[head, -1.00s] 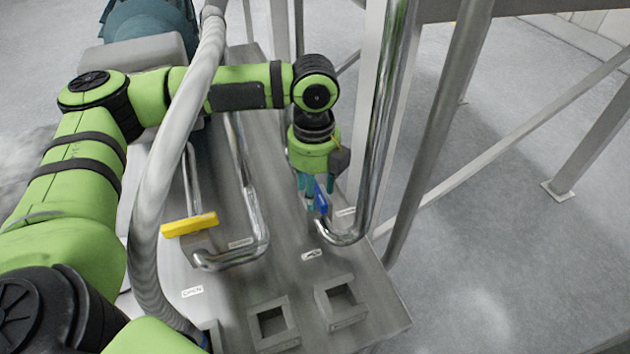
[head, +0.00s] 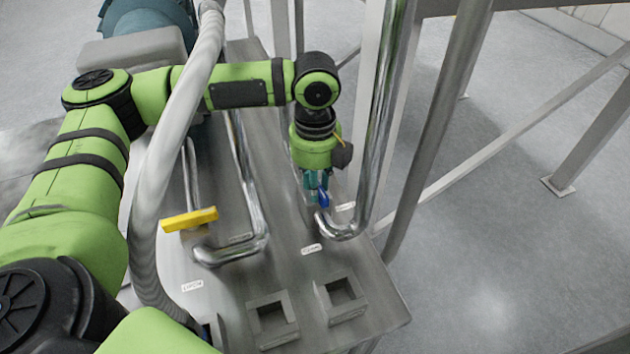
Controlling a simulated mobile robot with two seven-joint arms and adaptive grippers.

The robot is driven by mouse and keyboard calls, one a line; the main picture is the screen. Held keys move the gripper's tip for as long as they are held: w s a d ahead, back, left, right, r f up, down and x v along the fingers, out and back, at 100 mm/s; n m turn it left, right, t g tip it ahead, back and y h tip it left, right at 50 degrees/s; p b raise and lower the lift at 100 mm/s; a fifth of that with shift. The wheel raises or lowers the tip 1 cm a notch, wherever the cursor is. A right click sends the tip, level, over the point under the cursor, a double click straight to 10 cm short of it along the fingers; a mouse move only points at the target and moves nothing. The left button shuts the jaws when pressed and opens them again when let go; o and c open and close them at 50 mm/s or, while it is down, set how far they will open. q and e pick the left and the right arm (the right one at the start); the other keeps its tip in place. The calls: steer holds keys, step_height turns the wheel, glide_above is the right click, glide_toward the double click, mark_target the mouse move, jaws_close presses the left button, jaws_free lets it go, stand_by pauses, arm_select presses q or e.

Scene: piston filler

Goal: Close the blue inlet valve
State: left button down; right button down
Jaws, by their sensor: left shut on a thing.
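The blue inlet valve's handle (head: 323,198) is at the foot of the shiny bent pipe (head: 348,228), on the right part of the grey metal deck. Only a short blue piece of it shows. My left gripper (head: 318,192) points down with its teal fingers shut on the blue handle. The fingers and the wrist hide the rest of the handle and the valve body. My right gripper is not in view.
A yellow valve handle (head: 190,219) lies crosswise on the left pipe. A grey corrugated hose (head: 155,200) runs in front of my left arm. Two open square sockets (head: 272,322) are at the deck's front. Steel posts (head: 440,120) stand at the right.

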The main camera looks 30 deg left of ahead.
arm_select(q)
steer(key=n, duration=0.4)
steer(key=shift+w+d+f, duration=0.1)
steer(key=shift+w+d, duration=0.05)
steer(key=shift+d, duration=0.05)
steer(key=n, duration=0.4)
steer(key=shift+w+d+n, duration=0.15)
steer(key=shift+w+n, duration=0.1)
steer(key=shift+n, duration=0.05)
steer(key=n, duration=0.4)
steer(key=shift+w+n, duration=0.5)
steer(key=shift+n, duration=1.7)
steer(key=c, duration=1)
jaws_free()
steer(key=shift+c, duration=0.2)
step_height(320, 180, up, 12)
